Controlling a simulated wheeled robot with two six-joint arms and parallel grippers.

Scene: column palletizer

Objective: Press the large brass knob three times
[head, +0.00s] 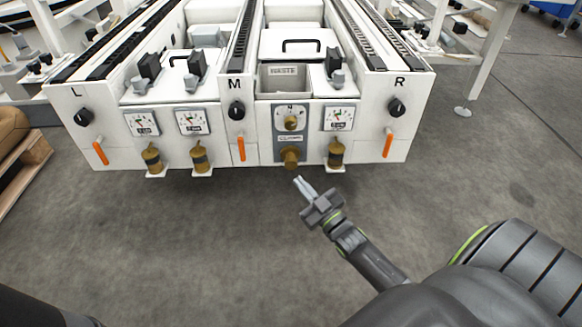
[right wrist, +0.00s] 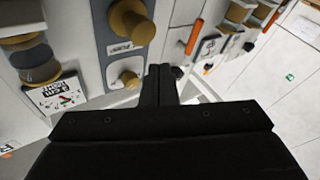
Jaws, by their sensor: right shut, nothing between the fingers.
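The large brass knob (head: 290,158) sticks out of the lower part of the grey panel, under a small label, on the front of the white machine. It also shows at the top of the right wrist view (right wrist: 132,20), where the panel appears upside down. My right gripper (head: 299,181) is shut and empty. In the head view its fingertips are just below and slightly right of the knob, with a visible gap. The right wrist view shows its closed fingers (right wrist: 162,72) beside the panel. My left gripper is not in view.
A smaller brass dial knob (head: 291,123) sits above the label. Brass regulators (head: 336,154) on small white ledges flank the panel, with gauges (head: 339,118) above. Orange levers (head: 388,143) and black knobs (head: 397,107) line the front. The floor before the machine is clear.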

